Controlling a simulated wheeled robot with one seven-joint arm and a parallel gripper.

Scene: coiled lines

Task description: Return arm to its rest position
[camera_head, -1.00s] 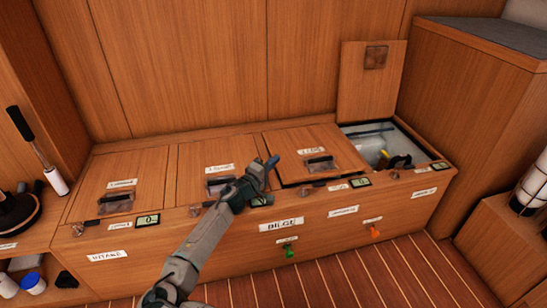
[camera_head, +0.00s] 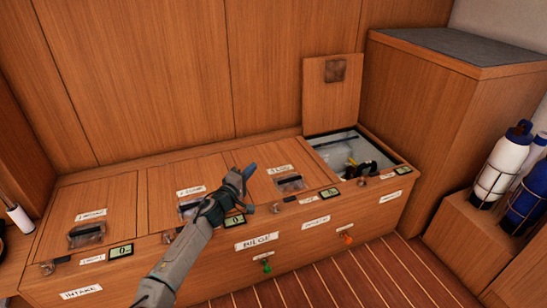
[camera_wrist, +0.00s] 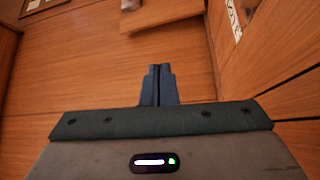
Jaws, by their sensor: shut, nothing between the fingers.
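My arm reaches up from the bottom of the head view, with my gripper (camera_head: 246,172) in front of the wooden bench. In the wrist view my gripper (camera_wrist: 158,72) has its two dark fingers together with nothing between them, and wood panelling lies beyond. In the head view the gripper overlaps the bench's lids; I cannot tell its exact height above them. It covers part of the second lid and its label.
The bench (camera_head: 200,266) has several lids; the rightmost lid (camera_head: 331,92) stands open over a compartment (camera_head: 345,147) with items inside. A tall cabinet (camera_head: 418,140) and bottles in racks (camera_head: 502,165) stand at right. The striped floor (camera_head: 345,282) in front looks clear.

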